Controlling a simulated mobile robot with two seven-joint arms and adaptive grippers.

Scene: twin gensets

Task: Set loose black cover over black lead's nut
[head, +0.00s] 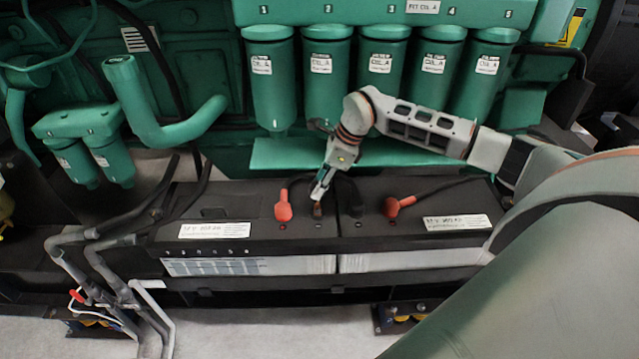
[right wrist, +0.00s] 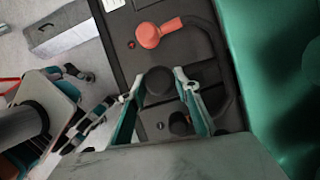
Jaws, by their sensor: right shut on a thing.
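My right gripper (head: 318,190) reaches down over the battery tops in the head view. In the right wrist view its two fingers (right wrist: 157,85) are shut on the loose black cover (right wrist: 158,81), seen as a dark round cap between the tips. In the head view the cover (head: 317,209) shows dark just under the fingertips, near the front of the battery top. A black lead (head: 349,192) curves down beside the gripper. Another dark cap-like part (right wrist: 180,123) shows between the fingers; whether the nut is there cannot be told.
Red covers sit on the left battery (head: 283,205) and the right battery (head: 400,206). Green filters (head: 327,75) and a green ledge (head: 360,153) stand close behind. Grey pipes (head: 100,265) run at the left. Open floor (head: 280,335) lies in front.

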